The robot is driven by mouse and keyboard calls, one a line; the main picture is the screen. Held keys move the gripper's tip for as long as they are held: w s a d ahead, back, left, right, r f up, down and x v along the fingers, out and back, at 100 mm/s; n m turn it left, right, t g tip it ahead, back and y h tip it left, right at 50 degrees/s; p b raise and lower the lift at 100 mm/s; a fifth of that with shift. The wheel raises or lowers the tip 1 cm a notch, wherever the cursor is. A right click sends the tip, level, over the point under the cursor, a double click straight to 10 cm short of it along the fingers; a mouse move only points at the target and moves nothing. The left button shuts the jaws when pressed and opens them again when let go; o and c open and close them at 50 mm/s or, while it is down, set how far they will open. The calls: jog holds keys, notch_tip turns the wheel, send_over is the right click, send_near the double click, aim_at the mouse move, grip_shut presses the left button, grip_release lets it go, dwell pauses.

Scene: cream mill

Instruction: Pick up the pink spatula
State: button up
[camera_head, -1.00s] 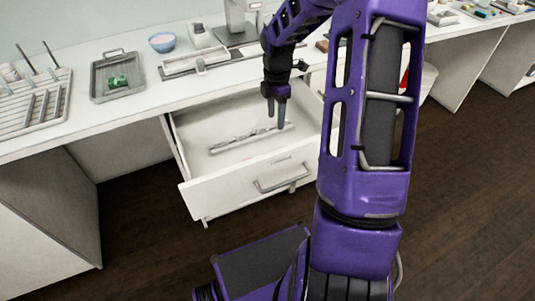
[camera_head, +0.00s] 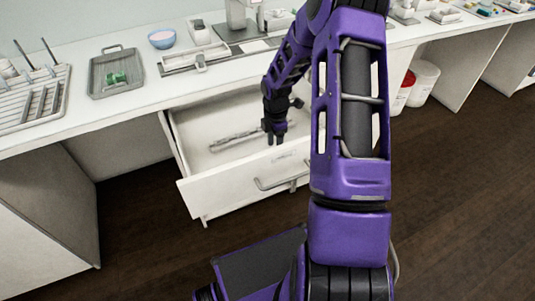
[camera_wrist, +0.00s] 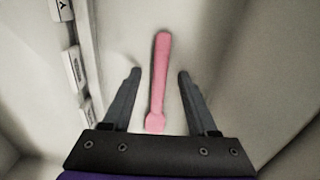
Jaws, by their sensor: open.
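The pink spatula (camera_wrist: 158,80) lies on the pale drawer floor in the wrist view. Its long handle points away from my gripper and its wider end is nearest the gripper's palm. My gripper (camera_wrist: 158,78) is open, with one finger on each side of the spatula and a gap to both. In the head view my gripper (camera_head: 275,138) is down in the open drawer (camera_head: 228,183), near its front wall. The spatula cannot be made out in the head view, where my gripper and the drawer front block the sight.
A pale divider strip (camera_head: 234,140) lies across the drawer; labelled tabs (camera_wrist: 75,66) show at left in the wrist view. The drawer walls stand close around my gripper. On the counter are a grey tray (camera_head: 95,86) and a blue bowl (camera_head: 162,39).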

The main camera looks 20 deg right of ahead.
jog(key=shift+f, duration=0.25)
jog(key=shift+c, duration=0.3)
grip_shut()
